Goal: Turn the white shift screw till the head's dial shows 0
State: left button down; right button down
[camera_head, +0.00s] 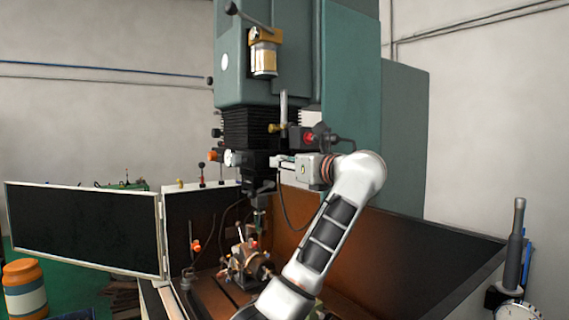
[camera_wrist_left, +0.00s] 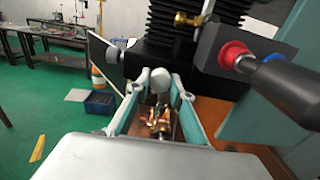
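My left gripper (camera_head: 278,161) reaches in from the right beside the black head under the machine's bellows (camera_head: 252,128). In the left wrist view its two fingers (camera_wrist_left: 160,84) stand apart. A pale rounded knob (camera_wrist_left: 160,77) shows between the fingertips; I cannot tell whether it is the white shift screw or whether they touch it. A white round part (camera_head: 231,158) sits at the black head's left side, and a white part (camera_wrist_left: 130,42) shows there in the wrist view. I cannot make out a dial reading. My right gripper is not in view.
A chuck fixture (camera_head: 245,262) stands below on the machine bed. A red-buttoned black box (camera_head: 308,137) is close above my left gripper. In the wrist view a black handle (camera_wrist_left: 290,88) juts in at right. An open guard panel (camera_head: 82,228) is at left.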

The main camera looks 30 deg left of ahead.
pick_arm(q)
jog(key=n+b, duration=0.4)
jog(key=n, duration=0.8)
jog(key=shift+b, duration=0.4)
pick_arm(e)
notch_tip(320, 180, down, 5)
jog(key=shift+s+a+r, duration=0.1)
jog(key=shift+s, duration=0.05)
pick_arm(q)
jog(key=c, duration=1.8)
grip_release()
